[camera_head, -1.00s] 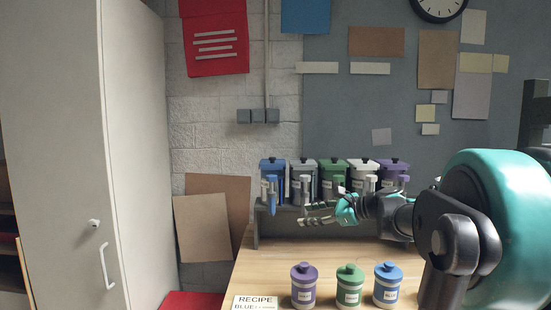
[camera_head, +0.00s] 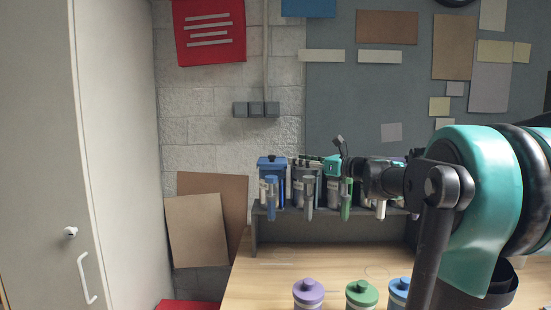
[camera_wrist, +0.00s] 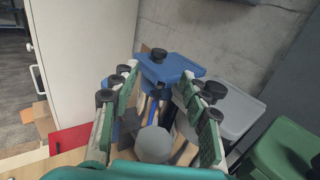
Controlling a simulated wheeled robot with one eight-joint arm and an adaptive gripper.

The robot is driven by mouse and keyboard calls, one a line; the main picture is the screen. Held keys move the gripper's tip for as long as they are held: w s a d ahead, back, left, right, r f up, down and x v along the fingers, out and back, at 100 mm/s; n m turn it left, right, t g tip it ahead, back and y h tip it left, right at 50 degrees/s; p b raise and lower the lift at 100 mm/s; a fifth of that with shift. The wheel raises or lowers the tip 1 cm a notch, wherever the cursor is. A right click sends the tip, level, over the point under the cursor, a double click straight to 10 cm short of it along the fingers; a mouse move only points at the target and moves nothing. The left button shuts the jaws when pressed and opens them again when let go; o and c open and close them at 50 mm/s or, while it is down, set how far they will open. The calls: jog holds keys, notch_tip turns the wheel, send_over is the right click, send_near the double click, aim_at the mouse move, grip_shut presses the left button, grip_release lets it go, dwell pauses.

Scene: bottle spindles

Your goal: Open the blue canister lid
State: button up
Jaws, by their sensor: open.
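The blue canister (camera_head: 271,179) stands at the left end of the shelf row. Its blue lid (camera_head: 271,161) has a dark knob and looks closed. In the wrist view the blue lid (camera_wrist: 165,68) with its knob lies ahead, between and beyond my finger pads. My gripper (camera_head: 302,158) is just right of the blue canister at about lid height, over the neighbouring grey canister. In the wrist view my gripper (camera_wrist: 163,82) is open with nothing held. The head view does not show clearly whether a finger touches the lid.
The grey canister (camera_wrist: 232,110) and the green canister (camera_wrist: 285,150) stand beside the blue one. Purple (camera_head: 308,291), green (camera_head: 361,293) and blue (camera_head: 399,291) jars stand on the table (camera_head: 300,263) below. A tall white cabinet (camera_head: 110,150) is at the left.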

aim_at(275, 157)
jog(key=x, duration=1)
jog(key=shift+w+a, duration=0.15)
jog(key=shift+a, duration=0.1)
grip_shut()
